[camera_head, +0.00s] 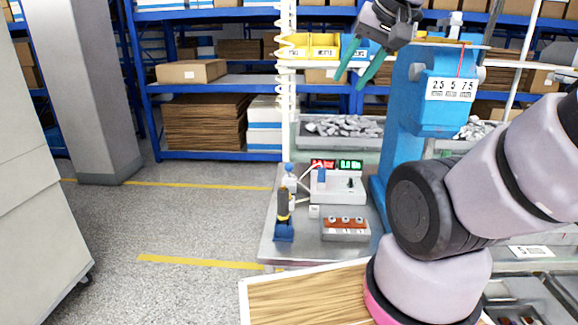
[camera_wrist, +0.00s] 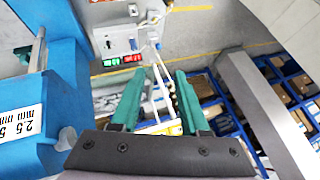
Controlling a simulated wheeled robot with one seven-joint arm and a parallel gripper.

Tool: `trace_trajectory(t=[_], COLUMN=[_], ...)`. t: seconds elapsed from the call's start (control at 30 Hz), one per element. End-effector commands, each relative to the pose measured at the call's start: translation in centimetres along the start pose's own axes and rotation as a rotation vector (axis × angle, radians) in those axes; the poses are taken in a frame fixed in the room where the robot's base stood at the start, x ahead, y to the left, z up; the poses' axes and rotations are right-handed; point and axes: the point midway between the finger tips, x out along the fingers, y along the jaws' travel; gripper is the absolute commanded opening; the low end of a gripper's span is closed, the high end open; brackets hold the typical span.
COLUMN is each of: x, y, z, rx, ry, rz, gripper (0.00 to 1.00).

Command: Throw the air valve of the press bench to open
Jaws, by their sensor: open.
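The blue press (camera_head: 410,130) stands at the right of the bench. It bears a white plate marked 2.5, 5, 7.5 and has grey round knobs at its sides. Its blue body also fills the left of the wrist view (camera_wrist: 60,90). I cannot tell which part is the air valve. My gripper (camera_head: 353,80) has two green fingers, spread apart with nothing between them. It hangs high, left of the press top. In the wrist view the open fingers (camera_wrist: 158,80) point toward the bench and the shelves beyond.
On the grey bench (camera_head: 275,225) stand a white test unit (camera_head: 337,187) with red and green displays, a blue-based stand (camera_head: 284,230) and a terminal block (camera_head: 345,228). Yellow bins (camera_head: 325,46) and blue shelves (camera_head: 222,155) are behind.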

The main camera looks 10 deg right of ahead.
Motion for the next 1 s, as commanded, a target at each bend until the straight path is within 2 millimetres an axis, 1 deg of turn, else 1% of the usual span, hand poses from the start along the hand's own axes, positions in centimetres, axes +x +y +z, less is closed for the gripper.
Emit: trace_trajectory(t=[0.17, 0.2, 0.27, 0.3, 0.33, 0.37, 0.47, 0.57, 0.6, 0.67, 0.7, 0.77, 0.83, 0.87, 0.9, 0.97, 1.0], x=[0.0, 0.0, 0.1, 0.2, 0.4, 0.7, 2.6, 5.7, 7.2, 9.6, 11.1, 13.7, 16.6, 17.9, 19.6, 22.1, 23.8], y=[0.0, 0.0, 0.0, -0.1, -0.1, -0.1, -0.4, -1.0, -1.2, -1.7, -1.9, -2.4, -2.9, -3.1, -3.5, -3.9, -4.2], z=[0.0, 0.0, 0.0, -0.2, -0.3, -0.5, -1.6, -2.9, -3.5, -4.0, -4.3, -4.5, -4.6, -4.5, -4.5, -4.2, -4.0], rx=[0.0, 0.0, -0.004, -0.017, -0.032, -0.052, -0.178, -0.375, -0.466, -0.605, -0.698, -0.841, -1.015, -1.09, -1.192, -1.351, -1.459], ry=[0.0, 0.0, -0.002, -0.006, -0.012, -0.02, -0.064, -0.122, -0.146, -0.181, -0.203, -0.237, -0.275, -0.292, -0.313, -0.348, -0.37], rz=[0.0, 0.0, 0.0, -0.001, -0.003, -0.004, -0.008, -0.013, -0.012, -0.012, -0.011, -0.007, 0.0, 0.003, 0.008, 0.017, 0.024], gripper=[0.45, 0.41, 0.18, 0.03, 0.0, 0.0, 0.0, 0.0, 0.0, 0.0, 0.0, 0.0, 0.0, 0.0, 0.0, 0.0, 0.0])
